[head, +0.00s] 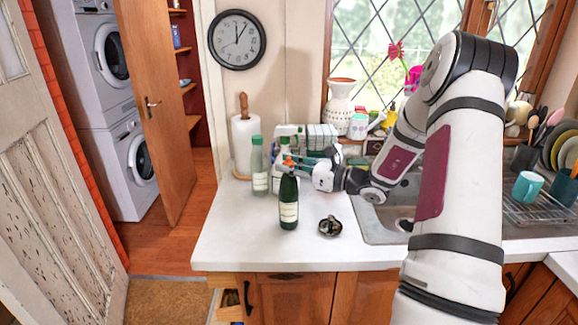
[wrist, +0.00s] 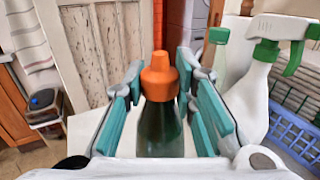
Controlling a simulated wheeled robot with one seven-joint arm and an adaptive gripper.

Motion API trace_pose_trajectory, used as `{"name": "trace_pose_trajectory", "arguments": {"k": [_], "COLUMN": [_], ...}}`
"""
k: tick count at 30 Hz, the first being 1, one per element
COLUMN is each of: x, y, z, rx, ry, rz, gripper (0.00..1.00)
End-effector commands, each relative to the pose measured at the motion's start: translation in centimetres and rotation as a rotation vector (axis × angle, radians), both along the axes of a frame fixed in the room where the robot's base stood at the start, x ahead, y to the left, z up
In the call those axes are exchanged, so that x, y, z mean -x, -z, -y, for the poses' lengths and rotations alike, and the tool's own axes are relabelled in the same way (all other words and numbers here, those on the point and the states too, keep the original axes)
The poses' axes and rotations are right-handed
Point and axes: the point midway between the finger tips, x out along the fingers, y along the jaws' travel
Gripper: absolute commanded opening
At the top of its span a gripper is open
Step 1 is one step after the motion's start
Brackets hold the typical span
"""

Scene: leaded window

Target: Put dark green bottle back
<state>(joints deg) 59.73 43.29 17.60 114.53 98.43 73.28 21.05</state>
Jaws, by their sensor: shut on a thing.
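The dark green bottle (head: 289,208) has an orange cap and a pale label. It is upright at the front left of the white counter; I cannot tell whether its base touches the counter. In the wrist view the bottle (wrist: 160,132) stands between the teal finger pads. My gripper (head: 293,165) reaches in from the right and is shut on the bottle's upper part. In the wrist view my gripper (wrist: 158,82) has one finger on each side of the cap and neck.
A clear green-capped bottle (head: 259,172) stands close left. White spray bottles (wrist: 258,88) are close behind, beside a blue basket (wrist: 292,138). A paper towel roll (head: 244,143) stands behind. A dark round object (head: 329,226) lies right of the bottle. The front left counter is clear.

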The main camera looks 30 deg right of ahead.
Motion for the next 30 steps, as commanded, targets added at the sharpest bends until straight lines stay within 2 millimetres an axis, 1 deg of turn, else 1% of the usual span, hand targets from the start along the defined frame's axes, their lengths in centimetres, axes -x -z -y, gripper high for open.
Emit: {"name": "trace_pose_trajectory", "arguments": {"k": [6,7,9,17,20,23,25,30], "x": [-0.1,0.0,0.0,0.0,0.0,0.8,1.8,4.9], "y": [0.3,0.3,0.3,0.3,-0.1,0.0,0.0,0.0], "z": [0.0,0.0,0.0,0.0,0.0,0.6,1.2,2.9], "rx": [-0.001,0.0,0.0,0.0,0.0,0.001,0.001,0.0], "ry": [0.0,0.0,0.0,0.0,0.0,0.002,0.004,0.004], "rz": [0.002,0.0,0.0,0.0,0.0,-0.001,0.0,-0.001], "gripper": [0.0,0.32,0.45,0.45,0.45,0.45,0.45,0.45]}}
